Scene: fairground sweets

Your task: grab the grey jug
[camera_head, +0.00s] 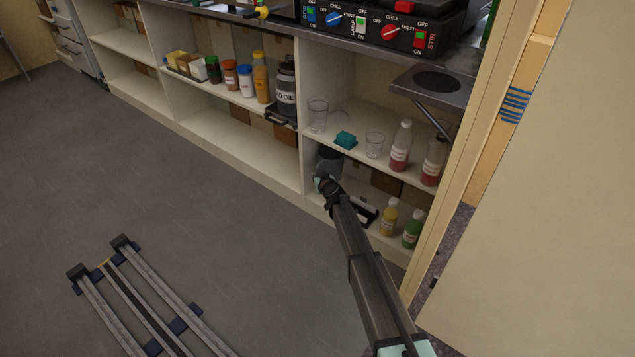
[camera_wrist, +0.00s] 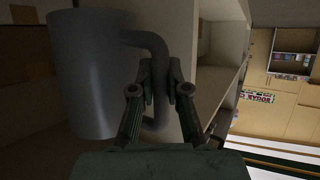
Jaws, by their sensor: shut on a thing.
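The grey jug (camera_wrist: 92,75) fills the left of the wrist view, with its curved handle (camera_wrist: 155,45) reaching to the right. My gripper (camera_wrist: 160,75) is shut on that handle, one finger to each side of it. In the head view the jug (camera_head: 329,158) stands in the lower compartment of the right-hand shelf unit, at its left end, partly hidden by the shelf edge and my gripper (camera_head: 322,178). I cannot tell whether the jug touches the shelf board.
The upper shelf (camera_head: 357,158) above the jug holds glass beakers, a teal block (camera_head: 345,140) and red-labelled bottles (camera_head: 401,147). A yellow bottle (camera_head: 389,217) and a green bottle (camera_head: 413,229) stand right of my arm. The floor (camera_head: 150,190) in front is mostly clear.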

